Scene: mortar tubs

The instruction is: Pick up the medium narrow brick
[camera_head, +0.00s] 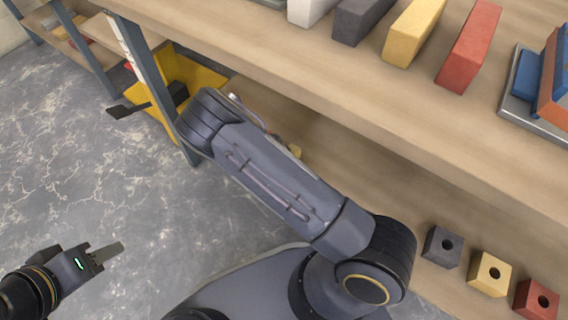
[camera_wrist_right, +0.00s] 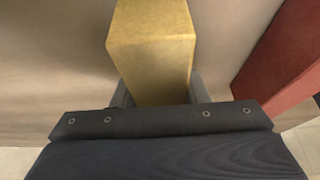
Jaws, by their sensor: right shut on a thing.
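In the right wrist view, a yellow brick (camera_wrist_right: 150,55) stands between the two fingers of my right gripper (camera_wrist_right: 160,92), which is shut on it. The fingers are mostly hidden behind the dark gripper body. In the head view my right gripper is hidden. A small yellow piece (camera_head: 295,150) shows behind my right arm there; I cannot tell if it is the held brick. My left gripper (camera_head: 108,253) hangs at the lower left, over the floor and away from the bricks; its finger gap cannot be made out.
White (camera_head: 308,10), dark (camera_head: 360,18), yellow (camera_head: 413,32) and red (camera_head: 469,45) bricks stand on the upper shelf (camera_head: 330,75). A tray (camera_head: 520,118) holds blue and orange things. Holed blocks (camera_head: 491,274) sit on the lower shelf. A red brick (camera_wrist_right: 285,50) stands right of the held one.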

